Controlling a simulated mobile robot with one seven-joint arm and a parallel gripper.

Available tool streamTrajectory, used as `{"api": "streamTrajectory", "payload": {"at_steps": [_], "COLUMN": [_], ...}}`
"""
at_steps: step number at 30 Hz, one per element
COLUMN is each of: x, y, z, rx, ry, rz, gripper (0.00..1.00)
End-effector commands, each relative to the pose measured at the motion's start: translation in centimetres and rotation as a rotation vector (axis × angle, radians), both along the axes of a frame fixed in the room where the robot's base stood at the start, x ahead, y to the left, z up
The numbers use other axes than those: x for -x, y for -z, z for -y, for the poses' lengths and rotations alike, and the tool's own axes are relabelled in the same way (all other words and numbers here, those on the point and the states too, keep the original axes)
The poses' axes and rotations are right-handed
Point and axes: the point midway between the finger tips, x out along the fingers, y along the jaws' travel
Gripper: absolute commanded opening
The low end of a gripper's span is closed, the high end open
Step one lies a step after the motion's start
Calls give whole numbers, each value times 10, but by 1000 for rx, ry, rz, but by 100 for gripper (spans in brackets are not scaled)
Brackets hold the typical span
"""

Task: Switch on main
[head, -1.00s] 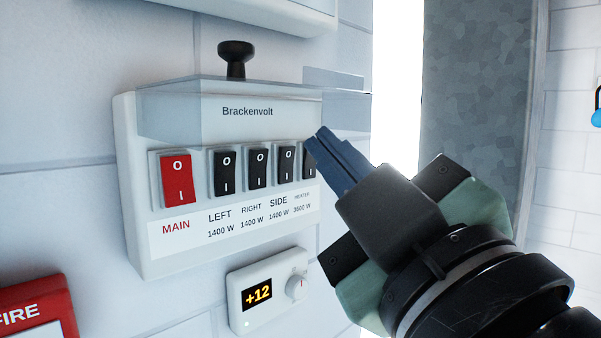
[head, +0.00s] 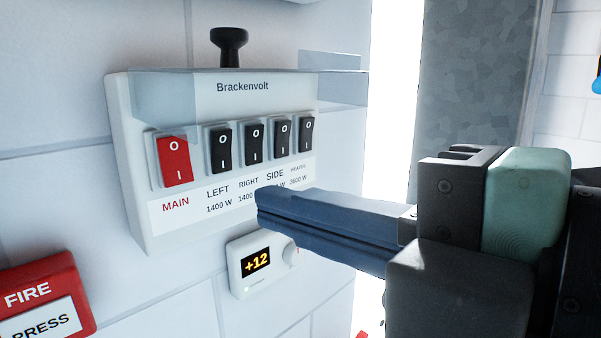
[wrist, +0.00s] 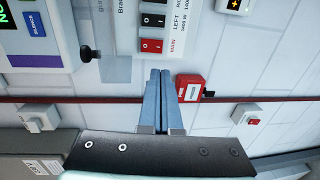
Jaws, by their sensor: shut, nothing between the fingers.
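The red MAIN switch (head: 174,160) is a rocker at the left end of the row on the white Brackenvolt panel (head: 140,225). It also shows in the wrist view (wrist: 151,45), just beyond my fingertips. The clear cover (head: 220,90) is raised above the switches, with a black knob (head: 230,47) on top. My gripper (head: 260,208) is shut and empty. In the head view its blue fingers point left, in front of the panel's lower right labels, apart from the MAIN switch. In the wrist view the shut fingers (wrist: 159,72) point up toward the panel.
Several black switches, such as LEFT (head: 221,148), stand right of MAIN. A thermostat (head: 262,263) reading +12 is below the panel. A red FIRE box (head: 45,290) is at lower left. The wall between FIRE box and thermostat is bare.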

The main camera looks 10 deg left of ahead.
Motion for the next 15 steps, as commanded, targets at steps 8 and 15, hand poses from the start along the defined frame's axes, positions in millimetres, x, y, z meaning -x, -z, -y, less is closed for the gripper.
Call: {"api": "streamTrajectory", "payload": {"at_steps": [8,15], "x": [-32,-61], "y": [2,8], "z": [-44,-81], "rx": [-3,-1], "ry": [-6,-4], "rz": [-7,-5], "gripper": [0,0]}}
